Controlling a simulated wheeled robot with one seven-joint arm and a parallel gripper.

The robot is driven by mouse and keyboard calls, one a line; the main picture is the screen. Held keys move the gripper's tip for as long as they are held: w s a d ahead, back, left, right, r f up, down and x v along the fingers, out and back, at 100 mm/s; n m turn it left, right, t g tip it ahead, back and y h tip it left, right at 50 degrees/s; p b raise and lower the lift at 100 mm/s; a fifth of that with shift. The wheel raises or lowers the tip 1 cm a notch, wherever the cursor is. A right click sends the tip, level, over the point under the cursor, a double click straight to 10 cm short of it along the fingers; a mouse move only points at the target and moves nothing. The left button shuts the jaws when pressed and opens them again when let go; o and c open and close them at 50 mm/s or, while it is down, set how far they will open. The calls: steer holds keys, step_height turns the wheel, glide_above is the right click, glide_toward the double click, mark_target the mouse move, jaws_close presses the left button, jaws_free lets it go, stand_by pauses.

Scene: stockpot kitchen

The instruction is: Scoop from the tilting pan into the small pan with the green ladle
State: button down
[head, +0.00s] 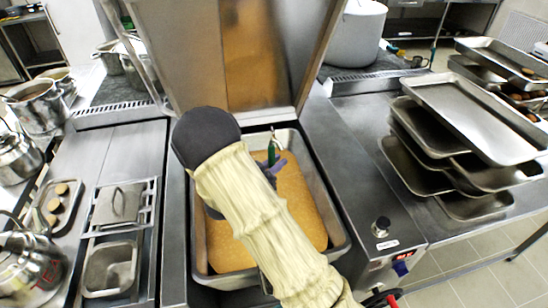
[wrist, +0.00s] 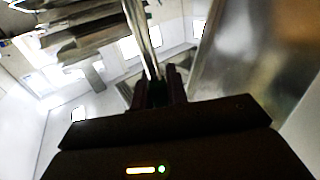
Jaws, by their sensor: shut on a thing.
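The tilting pan (head: 340,238) stands in the middle of the head view with its lid raised, holding an orange-brown food. My gripper (head: 275,163) is over the pan's far part, mostly hidden behind my sleeved arm. It is shut on the green ladle (head: 271,152), whose green part and a bit of steel show there. In the wrist view a steel shaft of the ladle (wrist: 140,35) runs up from between my fingers (wrist: 160,88). The ladle's bowl is not visible. A small open steel pan (head: 110,268), probably the small pan, sits left of the tilting pan and looks empty.
A lidded container (head: 119,203) sits behind the small pan, and a tray with round brown items (head: 57,204) is left of it. Pots and kettles crowd the far left. Stacked trays (head: 480,110) stand right, a stockpot (head: 354,35) behind. The raised lid (head: 200,50) blocks the back.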

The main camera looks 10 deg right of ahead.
steer(key=shift+s+r, duration=0.1)
steer(key=shift+f+b, duration=7.2)
steer(key=shift+f, duration=2.8)
steer(key=shift+s, duration=0.1)
